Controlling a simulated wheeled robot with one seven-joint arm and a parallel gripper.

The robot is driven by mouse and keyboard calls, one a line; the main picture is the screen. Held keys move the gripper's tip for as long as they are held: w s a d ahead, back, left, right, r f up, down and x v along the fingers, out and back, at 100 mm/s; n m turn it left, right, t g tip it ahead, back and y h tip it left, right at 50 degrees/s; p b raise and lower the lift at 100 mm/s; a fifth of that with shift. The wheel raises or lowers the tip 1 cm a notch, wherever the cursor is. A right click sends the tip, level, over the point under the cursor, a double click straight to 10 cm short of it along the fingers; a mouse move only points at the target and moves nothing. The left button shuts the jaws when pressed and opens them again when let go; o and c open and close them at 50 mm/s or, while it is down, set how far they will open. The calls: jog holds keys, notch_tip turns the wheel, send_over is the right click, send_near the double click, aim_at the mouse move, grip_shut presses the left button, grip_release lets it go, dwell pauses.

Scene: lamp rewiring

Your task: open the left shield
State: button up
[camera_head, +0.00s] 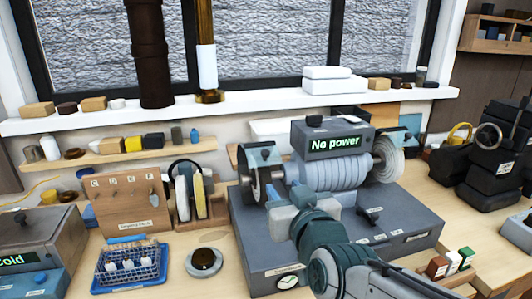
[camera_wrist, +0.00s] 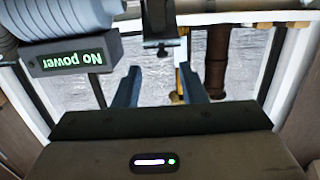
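The grey grinder-like machine (camera_head: 345,240) stands on the bench with a "No power" display (camera_head: 335,142); the display also shows upside down in the wrist view (camera_wrist: 75,57). The left shield (camera_head: 258,156) is a small blue-grey plate above the left wheel (camera_head: 254,184). A dark bracket-like part at the top centre of the wrist view (camera_wrist: 160,25) appears to belong to this shield. My gripper (camera_head: 278,192) is in front of the machine near the left wheel. In the wrist view its two fingers (camera_wrist: 160,88) are apart with nothing held between them. Contact with the shield cannot be told.
The right shield (camera_head: 402,137) and right wheel (camera_head: 390,164) are on the machine's other side. A wooden stand with discs (camera_head: 200,200) and a blue basket (camera_head: 130,265) stand left. Small coloured blocks (camera_head: 452,262) sit at right.

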aim_at(266, 153)
jog(key=shift+t, duration=0.5)
jog(key=p+x, duration=0.1)
jog(key=x, duration=0.3)
jog(key=r+p+x, duration=0.1)
jog(key=x, duration=0.4)
jog(key=r+p+x, duration=0.1)
jog(key=x, duration=0.3)
jog(key=shift+w+a, duration=0.3)
jog(key=shift+a, duration=0.1)
grip_shut()
